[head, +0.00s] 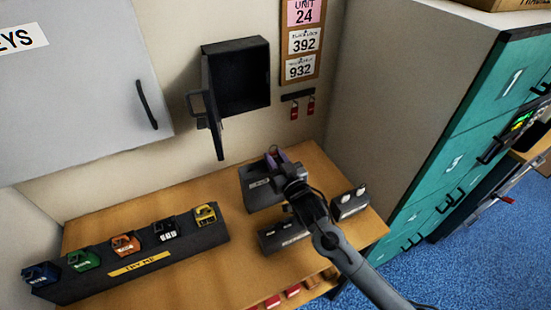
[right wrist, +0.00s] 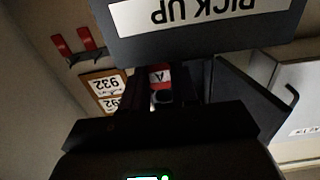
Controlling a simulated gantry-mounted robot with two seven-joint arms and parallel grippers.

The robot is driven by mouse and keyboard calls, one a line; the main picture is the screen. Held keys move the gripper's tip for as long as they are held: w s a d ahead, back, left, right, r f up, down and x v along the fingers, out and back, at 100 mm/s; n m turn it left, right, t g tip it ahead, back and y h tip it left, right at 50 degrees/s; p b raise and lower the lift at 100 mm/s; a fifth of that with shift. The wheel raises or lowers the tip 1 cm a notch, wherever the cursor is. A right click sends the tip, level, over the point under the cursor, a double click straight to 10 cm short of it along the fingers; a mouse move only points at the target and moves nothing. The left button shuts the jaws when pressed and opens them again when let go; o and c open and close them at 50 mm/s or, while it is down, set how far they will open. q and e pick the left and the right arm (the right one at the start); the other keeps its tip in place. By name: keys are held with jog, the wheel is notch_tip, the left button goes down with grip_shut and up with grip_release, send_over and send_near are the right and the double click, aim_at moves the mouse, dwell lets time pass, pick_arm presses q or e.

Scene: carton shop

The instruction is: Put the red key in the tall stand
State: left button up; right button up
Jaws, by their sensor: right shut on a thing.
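My right gripper (head: 274,158) reaches over the back of the table at the tall dark stand (head: 255,193). In the right wrist view, my right gripper (right wrist: 160,95) is shut on a red key (right wrist: 159,76) whose tag bears a white patch with a dark letter. A dark block lettered "PICK UP" (right wrist: 200,18) shows upside down close by, and I cannot tell whether the key touches it. My left gripper is out of view.
A low dark stand (head: 285,236) and another with white-topped items (head: 350,204) are near the arm. A long rack (head: 130,262) holds several coloured padlocks. Two red tags (head: 295,112) hang on a wall rail. An open black wall box (head: 241,75) is above the table.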

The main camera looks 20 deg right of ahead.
jog(key=shift+f, duration=0.2)
jog(key=shift+f, duration=0.35)
dwell(0.4)
jog(key=o, duration=0.9)
